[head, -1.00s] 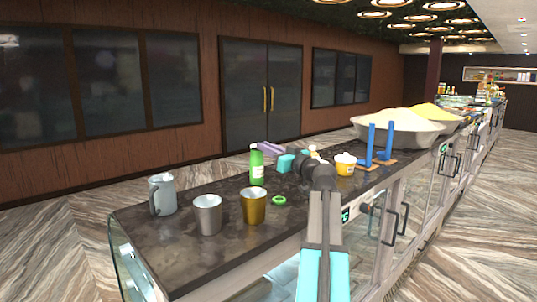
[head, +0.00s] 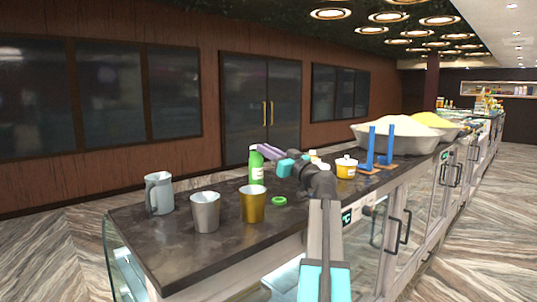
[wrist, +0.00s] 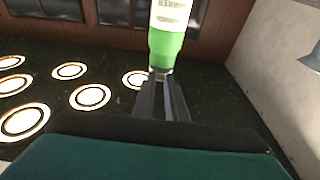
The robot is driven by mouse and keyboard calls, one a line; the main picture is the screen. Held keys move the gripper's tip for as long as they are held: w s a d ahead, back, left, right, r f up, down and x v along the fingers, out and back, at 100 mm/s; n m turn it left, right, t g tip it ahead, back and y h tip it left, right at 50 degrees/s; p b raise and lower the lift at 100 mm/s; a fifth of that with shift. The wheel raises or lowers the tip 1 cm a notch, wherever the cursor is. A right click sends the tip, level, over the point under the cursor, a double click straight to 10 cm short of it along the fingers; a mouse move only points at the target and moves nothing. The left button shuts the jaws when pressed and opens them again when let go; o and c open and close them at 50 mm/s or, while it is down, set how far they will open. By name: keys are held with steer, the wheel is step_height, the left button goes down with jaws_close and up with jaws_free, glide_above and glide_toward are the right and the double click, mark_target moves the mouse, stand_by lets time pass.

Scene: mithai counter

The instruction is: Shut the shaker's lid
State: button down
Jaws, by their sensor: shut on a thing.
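A green bottle (head: 257,170) with a white label stands upright on the dark counter, left of my arm. My gripper (head: 260,150) reaches in from the right at the level of the bottle's top. In the wrist view, which is upside down, the green bottle (wrist: 168,45) is at the fingertips. My gripper (wrist: 160,78) is closed there on a small greyish part at its neck end. The lid's shape is too small and partly hidden by the fingers.
A grey jug (head: 159,193), a silver cup (head: 206,212) and a golden cup (head: 253,204) stand at the front left. A green ring (head: 279,201) lies near them. A yellow pot (head: 346,168), blue stands (head: 388,147) and large bowls (head: 398,139) are to the right.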

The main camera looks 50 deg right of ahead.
steer(key=c, duration=1.8)
jaws_free()
steer(key=shift+o, duration=0.2)
steer(key=shift+s+f, duration=0.1)
steer(key=shift+s, duration=0.05)
steer(key=r+b+v, duration=0.3)
steer(key=v, duration=0.9)
steer(key=shift+s+f, duration=0.2)
steer(key=shift+s, duration=0.4)
steer(key=shift+a, duration=0.1)
